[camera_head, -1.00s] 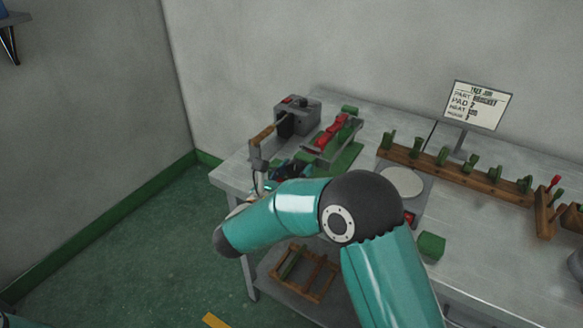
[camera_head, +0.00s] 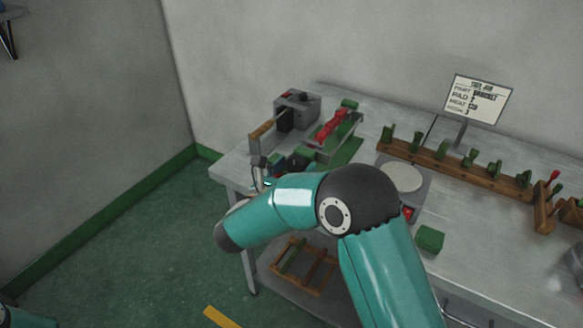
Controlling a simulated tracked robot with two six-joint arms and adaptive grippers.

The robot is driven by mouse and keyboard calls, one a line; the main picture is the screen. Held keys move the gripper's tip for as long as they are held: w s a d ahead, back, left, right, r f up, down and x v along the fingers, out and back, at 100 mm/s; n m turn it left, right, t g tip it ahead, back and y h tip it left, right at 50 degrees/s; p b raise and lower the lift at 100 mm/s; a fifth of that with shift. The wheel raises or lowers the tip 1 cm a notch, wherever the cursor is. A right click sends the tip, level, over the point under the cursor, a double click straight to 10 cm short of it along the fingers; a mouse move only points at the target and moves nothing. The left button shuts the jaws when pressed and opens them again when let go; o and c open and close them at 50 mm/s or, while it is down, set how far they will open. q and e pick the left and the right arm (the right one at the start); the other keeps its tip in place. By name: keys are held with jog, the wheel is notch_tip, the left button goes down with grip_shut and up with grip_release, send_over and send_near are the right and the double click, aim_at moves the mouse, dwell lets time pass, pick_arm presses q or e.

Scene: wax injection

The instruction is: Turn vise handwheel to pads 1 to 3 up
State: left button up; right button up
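My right arm crosses the picture from the lower right, and its wrist bends back over the bench's left front edge. My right gripper (camera_head: 272,167) is dark, small and partly hidden behind this arm, so I cannot tell whether its fingers are open or shut. It is beside a grey fixture holding red and green parts (camera_head: 331,127), which may be the vise. No handwheel can be made out; the area near the gripper is covered by my arm. My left gripper is not in view.
A round pale plate (camera_head: 401,177), a wooden rack of green pieces (camera_head: 457,165) and a job sign (camera_head: 478,99) are to the right. A green block (camera_head: 430,239) lies near the front edge.

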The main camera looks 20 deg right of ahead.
jog(key=shift+r, duration=0.15)
jog(key=shift+a, duration=0.1)
jog(key=shift+s+a, duration=0.15)
jog(key=shift+a, duration=0.1)
jog(key=v, duration=1.1)
jog(key=shift+s, duration=0.2)
